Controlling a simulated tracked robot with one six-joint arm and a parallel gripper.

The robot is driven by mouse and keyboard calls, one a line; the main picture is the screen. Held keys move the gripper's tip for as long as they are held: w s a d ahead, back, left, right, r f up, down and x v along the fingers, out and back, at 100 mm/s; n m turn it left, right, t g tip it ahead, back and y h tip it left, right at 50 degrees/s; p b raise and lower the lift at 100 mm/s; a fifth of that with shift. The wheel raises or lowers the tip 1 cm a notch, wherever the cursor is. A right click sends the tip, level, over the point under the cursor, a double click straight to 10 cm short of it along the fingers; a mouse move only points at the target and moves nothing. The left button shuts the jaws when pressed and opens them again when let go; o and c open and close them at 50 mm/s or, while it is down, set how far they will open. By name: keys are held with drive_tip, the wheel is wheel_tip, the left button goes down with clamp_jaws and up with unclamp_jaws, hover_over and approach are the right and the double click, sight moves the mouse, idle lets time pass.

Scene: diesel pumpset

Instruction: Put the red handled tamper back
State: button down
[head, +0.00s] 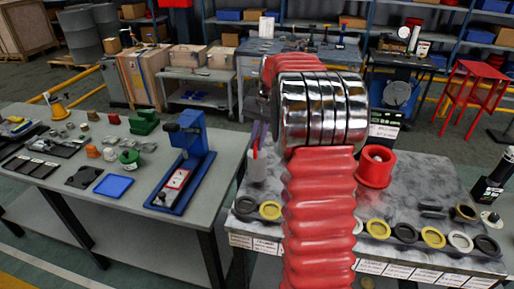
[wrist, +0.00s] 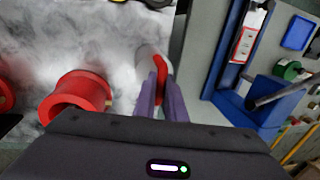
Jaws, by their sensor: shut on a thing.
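My gripper (head: 259,137) has purple fingers and is at the left end of the marbled table, partly behind my own arm in the head view. In the wrist view my gripper (wrist: 162,82) is shut on the red handle of the tamper (wrist: 166,92). The red also shows in the head view as a small piece of the tamper (head: 256,151) below the fingers. A pale cylinder (wrist: 150,61) is just beyond the fingertips; it also shows in the head view (head: 257,169). I cannot tell whether it is the tamper's body or a holder around it.
A red flanged cup (head: 375,167) stands on the marbled table, right of my arm; it also shows in the wrist view (wrist: 76,97). Several rings lie along the table's front edge. A blue stand (head: 187,160) is on the grey table at left, across a gap.

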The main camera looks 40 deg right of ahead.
sight(264, 154)
drive_tip(key=shift+f, duration=1.1)
drive_tip(key=c, duration=1.8)
unclamp_jaws()
drive_tip(key=shift+f, duration=0.1)
drive_tip(key=r, duration=0.4)
drive_tip(key=s+d+r, duration=0.1)
drive_tip(key=r, duration=0.7)
drive_tip(key=shift+s+d, duration=0.2)
drive_tip(key=shift+s, duration=0.15)
